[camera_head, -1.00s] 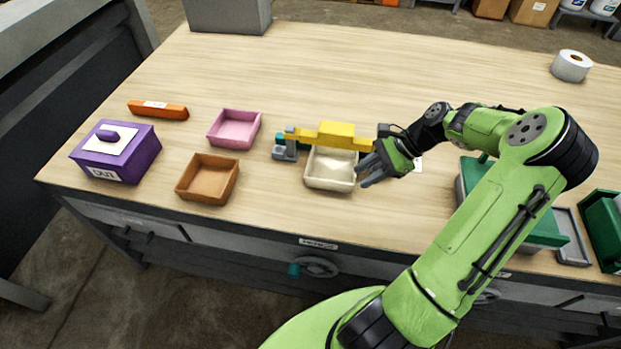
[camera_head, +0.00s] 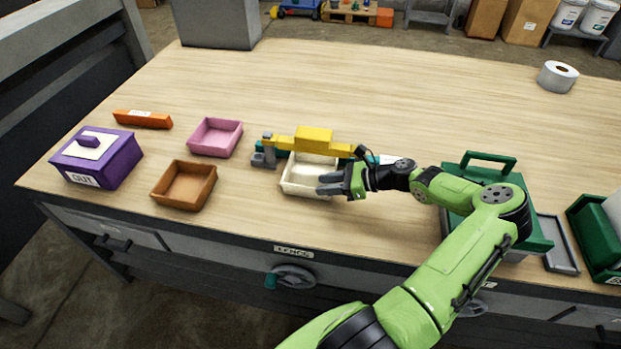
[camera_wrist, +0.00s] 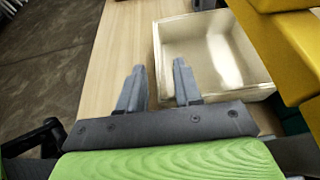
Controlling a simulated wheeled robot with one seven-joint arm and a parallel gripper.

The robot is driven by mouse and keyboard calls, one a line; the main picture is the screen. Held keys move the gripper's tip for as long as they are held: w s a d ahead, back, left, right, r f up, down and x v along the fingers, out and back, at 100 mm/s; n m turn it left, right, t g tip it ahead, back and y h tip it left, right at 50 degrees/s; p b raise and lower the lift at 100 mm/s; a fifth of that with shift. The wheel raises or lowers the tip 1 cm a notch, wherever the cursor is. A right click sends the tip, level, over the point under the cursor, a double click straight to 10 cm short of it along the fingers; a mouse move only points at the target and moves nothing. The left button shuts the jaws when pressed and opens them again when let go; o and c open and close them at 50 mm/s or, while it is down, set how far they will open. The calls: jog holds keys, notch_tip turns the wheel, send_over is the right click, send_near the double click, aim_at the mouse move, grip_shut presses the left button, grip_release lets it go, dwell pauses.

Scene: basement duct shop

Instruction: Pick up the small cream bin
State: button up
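The small cream bin (camera_head: 297,185) is an open, shallow, square tray on the wooden bench, just in front of a yellow tool. In the wrist view the cream bin (camera_wrist: 207,50) shows at upper centre-right and looks empty. My gripper (camera_head: 325,184) is at the bin's right side in the head view. The right fingertip overlaps the bin's near-left edge in that view; the left one is over bare wood. I cannot tell whether a finger touches the bin.
The yellow tool (camera_head: 314,140) lies close behind the bin. A brown bin (camera_head: 184,186), pink bin (camera_head: 215,137), purple box (camera_head: 97,158) and orange bar (camera_head: 142,119) are to the left. A green box (camera_head: 480,180) is right. The bench's back is mostly clear.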

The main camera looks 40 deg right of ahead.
aim_at(308, 187)
jog(key=b+x, duration=0.1)
jog(key=x, duration=0.4)
jog(key=shift+r, duration=0.1)
grip_shut()
